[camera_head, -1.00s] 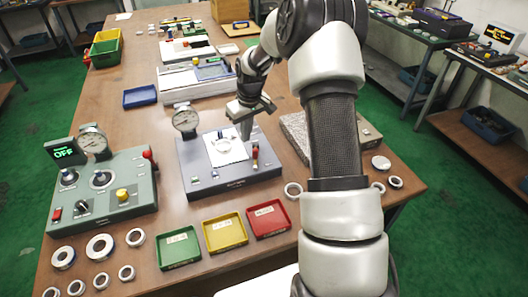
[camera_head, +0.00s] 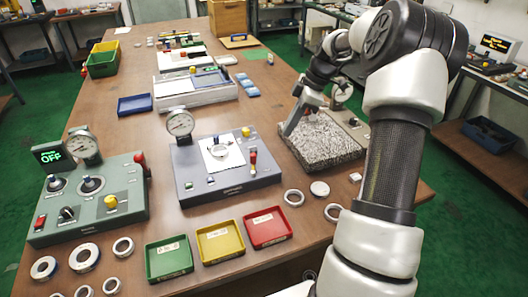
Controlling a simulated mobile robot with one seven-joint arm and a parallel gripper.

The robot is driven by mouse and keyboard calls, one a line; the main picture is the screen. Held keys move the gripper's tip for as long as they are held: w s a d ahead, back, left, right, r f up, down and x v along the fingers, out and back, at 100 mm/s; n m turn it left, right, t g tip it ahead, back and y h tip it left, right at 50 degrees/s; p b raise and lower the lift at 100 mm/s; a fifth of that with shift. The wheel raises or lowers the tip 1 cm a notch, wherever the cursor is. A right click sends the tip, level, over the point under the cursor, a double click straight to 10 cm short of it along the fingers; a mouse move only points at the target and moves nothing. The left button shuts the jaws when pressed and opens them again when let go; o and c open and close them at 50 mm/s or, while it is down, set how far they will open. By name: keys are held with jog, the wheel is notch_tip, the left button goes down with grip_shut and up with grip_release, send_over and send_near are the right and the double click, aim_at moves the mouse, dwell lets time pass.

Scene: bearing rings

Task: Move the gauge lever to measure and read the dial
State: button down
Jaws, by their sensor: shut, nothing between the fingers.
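A dark grey gauge station (camera_head: 228,190) stands mid-table with a round dial (camera_head: 180,123) at its back left. The dial's reading is too small to make out. A metal ring (camera_head: 220,150) lies on its white plate. A red-handled lever (camera_head: 253,158) stands upright at its right side, near a yellow knob (camera_head: 246,132). My gripper (camera_head: 288,131) is shut and empty, right of this station, at the left edge of the granite block (camera_head: 322,142). I cannot tell whether it touches the block. A second dial (camera_head: 341,91) stands behind the block, partly hidden by my arm.
A green-grey station (camera_head: 90,205) with a dial (camera_head: 83,144), an "OFF" display (camera_head: 52,155) and a red lever (camera_head: 141,162) stands left. Green (camera_head: 168,275), yellow (camera_head: 220,258) and red (camera_head: 267,242) trays line the front. Loose rings lie at front left and right.

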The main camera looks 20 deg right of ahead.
aim_at(253, 158)
jog(key=b+x, duration=0.1)
jog(key=x, duration=0.8)
jog(key=shift+a+f, duration=0.1)
jog(key=shift+f, duration=0.25)
jog(key=a, duration=0.1)
jog(key=w+a, duration=0.1)
jog(key=a, duration=0.1)
jog(key=shift+f, duration=0.15)
jog(key=shift+w+a, duration=0.25)
jog(key=shift+a, duration=0.2)
